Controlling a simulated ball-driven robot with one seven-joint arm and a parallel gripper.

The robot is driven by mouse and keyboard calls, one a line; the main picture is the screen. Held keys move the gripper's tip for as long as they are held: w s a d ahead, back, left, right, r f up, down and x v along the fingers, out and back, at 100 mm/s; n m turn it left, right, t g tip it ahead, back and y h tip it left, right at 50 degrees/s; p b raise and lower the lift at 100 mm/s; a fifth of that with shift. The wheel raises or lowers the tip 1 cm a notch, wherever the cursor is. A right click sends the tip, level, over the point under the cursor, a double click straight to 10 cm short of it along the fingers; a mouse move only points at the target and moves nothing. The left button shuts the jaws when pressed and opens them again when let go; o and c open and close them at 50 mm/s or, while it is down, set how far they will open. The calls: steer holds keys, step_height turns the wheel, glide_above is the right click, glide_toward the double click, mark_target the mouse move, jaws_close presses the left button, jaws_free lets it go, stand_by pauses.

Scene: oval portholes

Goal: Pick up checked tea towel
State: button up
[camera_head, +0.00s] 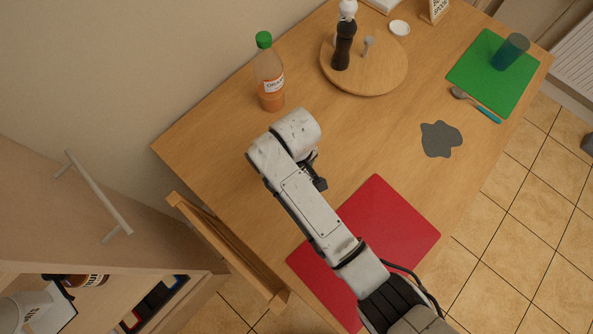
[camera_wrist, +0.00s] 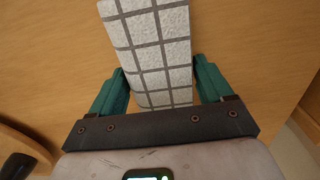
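The checked tea towel (camera_wrist: 160,45), white with grey grid lines, lies as a narrow folded strip on the wooden table in the wrist view. It runs from the top edge down between the fingers of my gripper (camera_wrist: 160,68). The gripper is open, with one teal finger on each side of the towel. The towel's near end comes close to both fingers; whether it touches them I cannot tell. In the head view my arm hides the towel, and only a dark bit of my gripper (camera_head: 318,182) shows beside the arm.
On the table (camera_head: 395,120) stand an orange juice bottle (camera_head: 269,80), a round board (camera_head: 380,75) with a pepper mill (camera_head: 343,45), and a green mat (camera_head: 485,85) with a blue cup (camera_head: 511,50). A red mat (camera_head: 400,225) lies under my arm. A grey spill (camera_head: 440,139) lies right.

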steer(key=c, duration=0.5)
steer(key=shift+c, duration=0.3)
steer(key=shift+r, duration=0.55)
steer(key=s+r+p, duration=0.5)
steer(key=s+r, duration=0.7)
steer(key=s, duration=0.2)
steer(key=shift+d, duration=0.2)
